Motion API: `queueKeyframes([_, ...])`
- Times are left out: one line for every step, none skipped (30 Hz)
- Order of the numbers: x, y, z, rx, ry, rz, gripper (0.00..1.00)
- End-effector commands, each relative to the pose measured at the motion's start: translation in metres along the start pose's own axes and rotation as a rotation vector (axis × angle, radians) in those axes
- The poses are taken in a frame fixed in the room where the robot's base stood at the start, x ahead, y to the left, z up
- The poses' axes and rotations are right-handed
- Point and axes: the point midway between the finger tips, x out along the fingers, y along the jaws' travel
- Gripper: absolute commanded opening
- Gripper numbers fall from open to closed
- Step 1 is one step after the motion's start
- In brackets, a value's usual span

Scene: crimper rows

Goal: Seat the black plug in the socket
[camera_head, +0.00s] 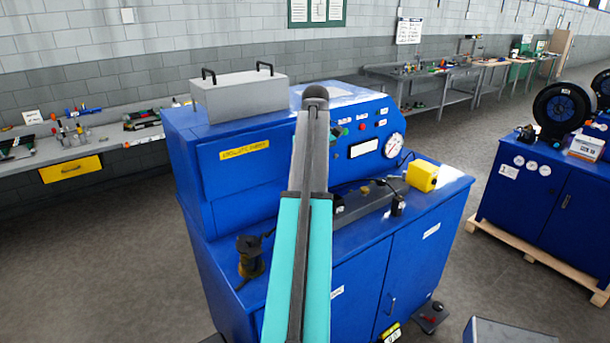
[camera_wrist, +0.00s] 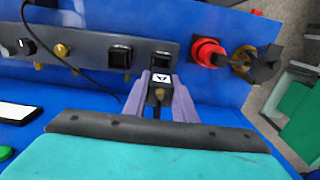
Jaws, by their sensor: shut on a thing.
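In the wrist view, my gripper (camera_wrist: 160,80) has its two purple fingers shut on the sides of a black plug (camera_wrist: 158,94). The plug has a white label with a dark triangle, and a cable at its near end. Just beyond the plug is a square black socket (camera_wrist: 161,61) on a dark grey panel (camera_wrist: 90,52). The plug looks lined up with this socket; I cannot tell whether it touches or enters it. A similar square black socket (camera_wrist: 120,56) sits to the left. In the head view my arm hides the gripper and the plug.
A red round fitting (camera_wrist: 207,52) and a dark fitting with a brass ring (camera_wrist: 258,65) stand right of the sockets. A black cable (camera_wrist: 45,42) loops at the left. The blue bench (camera_head: 430,200) carries a yellow box (camera_head: 422,175) and a dark fitting (camera_head: 250,257).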

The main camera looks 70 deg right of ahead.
Motion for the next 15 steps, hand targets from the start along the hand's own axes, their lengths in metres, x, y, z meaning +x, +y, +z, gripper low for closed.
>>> queueKeyframes([-0.0001,0.0012,0.0008,0.002,0.000,0.000,0.00])
queueKeyframes([-0.0001,0.0016,0.0011,0.003,0.000,0.000,0.00])
queueKeyframes([-0.0001,0.0022,0.0014,0.004,0.000,0.000,0.00])
queueKeyframes([-0.0001,0.0026,0.0017,0.004,0.000,0.000,0.00])
queueKeyframes([-0.0001,0.0029,0.0019,0.005,0.000,0.000,0.00])
queueKeyframes([-0.0001,0.0032,0.0020,0.005,0.000,0.000,0.00])
queueKeyframes([-0.0001,0.0035,0.0022,0.005,0.000,0.000,0.00])
queueKeyframes([0.0000,0.0036,0.0023,0.006,0.000,0.000,0.00])
queueKeyframes([-0.0001,0.0038,0.0024,0.006,0.000,0.000,0.00])
queueKeyframes([0.0000,0.0039,0.0024,0.006,0.000,0.000,0.00])
queueKeyframes([0.0000,0.0040,0.0025,0.006,0.000,0.000,0.00])
queueKeyframes([0.0000,0.0041,0.0025,0.006,0.000,0.000,0.00])
queueKeyframes([0.0000,0.0041,0.0026,0.006,0.000,0.000,0.00])
queueKeyframes([0.0000,0.0042,0.0026,0.007,0.000,0.000,0.00])
queueKeyframes([0.0000,0.0042,0.0026,0.007,0.000,0.000,0.00])
